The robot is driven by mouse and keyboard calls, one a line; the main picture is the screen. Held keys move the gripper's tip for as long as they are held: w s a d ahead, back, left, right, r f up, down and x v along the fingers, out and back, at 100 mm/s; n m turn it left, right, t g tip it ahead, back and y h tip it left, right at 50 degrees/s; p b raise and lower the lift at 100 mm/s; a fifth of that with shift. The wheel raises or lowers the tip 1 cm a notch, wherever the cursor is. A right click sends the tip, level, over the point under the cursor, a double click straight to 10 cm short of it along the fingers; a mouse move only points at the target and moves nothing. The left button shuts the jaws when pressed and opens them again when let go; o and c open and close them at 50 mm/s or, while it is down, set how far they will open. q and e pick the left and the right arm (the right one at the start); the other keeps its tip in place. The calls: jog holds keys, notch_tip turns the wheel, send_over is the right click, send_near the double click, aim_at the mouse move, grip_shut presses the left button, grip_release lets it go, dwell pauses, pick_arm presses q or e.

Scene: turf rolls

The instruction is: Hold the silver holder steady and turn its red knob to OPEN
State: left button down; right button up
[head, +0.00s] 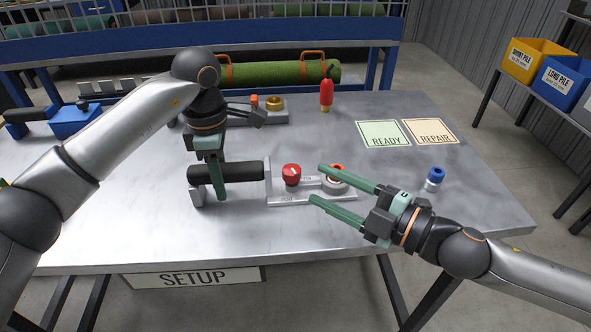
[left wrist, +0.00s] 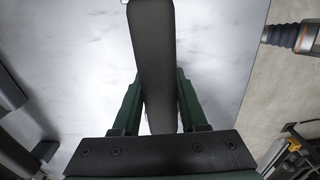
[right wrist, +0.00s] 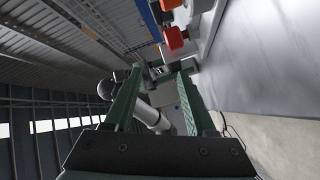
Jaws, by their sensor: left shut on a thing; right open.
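The silver holder (head: 305,197) lies on the table, with a black handle (head: 240,172) on its left side. Its red knob (head: 292,173) stands on top near the left end, and it also shows in the right wrist view (right wrist: 174,38). A ring with a red top (head: 336,174) is at the right end, partly behind my right gripper's finger. My left gripper (head: 218,180) is shut on the black handle, which runs between its fingers in the left wrist view (left wrist: 155,70). My right gripper (head: 318,184) is open and empty, its fingertips just right of the red knob. The knob's setting is too small to read.
Behind stands another holder with a brass ring (head: 275,103), and a red-handled tool (head: 326,94). A blue-topped piece (head: 434,178) stands right of my right gripper. Green READY (head: 383,134) and orange REPAIR (head: 431,132) mats lie at the back right. A blue holder (head: 75,122) is far left.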

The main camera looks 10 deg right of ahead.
aim_at(295, 170)
jog(key=shift+w+a+r+m+g, duration=0.1)
jog(key=shift+a+r+m+g, duration=0.25)
jog(key=shift+r+m, duration=0.55)
jog(key=w+a+f+m+h, duration=0.1)
jog(key=w+m, duration=0.1)
jog(key=m, duration=0.2)
jog(key=w+a+f+m+g+h, duration=0.1)
jog(key=w+a+f+m, duration=0.1)
jog(key=w+m, duration=0.1)
jog(key=w+a+f+m+h, duration=0.1)
jog(key=w+m, duration=0.1)
jog(key=m, duration=0.2)
jog(key=shift+w+a+f+m+g+h, duration=0.15)
jog(key=shift+w+a+m+g+h, duration=0.15)
jog(key=shift+w+a+m, duration=0.1)
jog(key=shift+c, duration=0.2)
grip_shut()
